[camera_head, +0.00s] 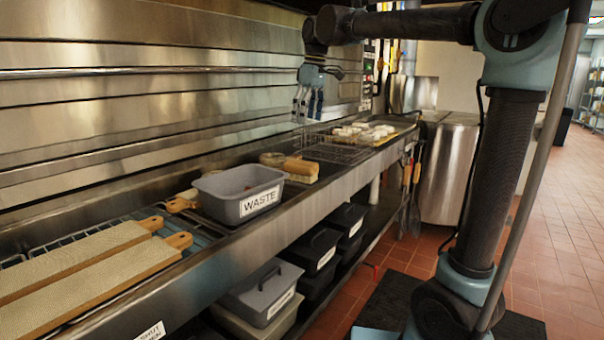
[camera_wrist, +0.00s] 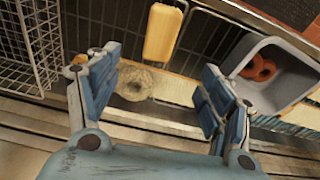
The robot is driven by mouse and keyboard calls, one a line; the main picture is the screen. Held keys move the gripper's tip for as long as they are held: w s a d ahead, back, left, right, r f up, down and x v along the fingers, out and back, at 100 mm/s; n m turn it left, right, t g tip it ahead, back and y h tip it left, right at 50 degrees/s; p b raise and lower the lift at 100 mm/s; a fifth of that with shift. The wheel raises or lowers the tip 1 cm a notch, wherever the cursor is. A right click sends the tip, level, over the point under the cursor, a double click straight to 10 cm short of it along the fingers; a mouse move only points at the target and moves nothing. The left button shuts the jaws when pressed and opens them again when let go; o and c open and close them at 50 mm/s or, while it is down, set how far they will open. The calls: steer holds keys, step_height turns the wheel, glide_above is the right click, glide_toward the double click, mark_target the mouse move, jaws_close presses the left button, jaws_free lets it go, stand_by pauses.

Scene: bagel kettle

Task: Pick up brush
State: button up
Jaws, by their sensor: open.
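A block with a tan-brown top and paler lower part (camera_head: 300,170), which looks like the brush, lies on the steel counter just beyond the grey waste bin (camera_head: 236,190). In the wrist view this block (camera_wrist: 162,32) appears yellow at the top centre, beyond my fingertips. My gripper (camera_head: 308,112) hangs above the counter, fingers down, near the back wall. In the wrist view my gripper (camera_wrist: 158,78) is open and empty, with a round pale object (camera_wrist: 135,84) showing between the fingers. My gripper touches neither item.
A wire basket (camera_wrist: 22,45) is on the left in the wrist view; the waste bin (camera_wrist: 275,78) holding orange-brown rings is on the right. Long boards (camera_head: 90,258) lie at the near end of the counter. Pale pieces sit on a far tray (camera_head: 392,138). Lidded bins stand below.

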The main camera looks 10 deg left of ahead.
mark_target(302, 162)
steer(key=f, duration=0.5)
steer(key=a+f, duration=0.1)
steer(key=f, duration=0.5)
steer(key=a+f, duration=0.1)
steer(key=f, duration=0.4)
steer(key=shift+w+a+f, duration=0.1)
steer(key=shift+w+f, duration=0.15)
steer(key=shift+w, duration=0.1)
steer(key=c, duration=1.2)
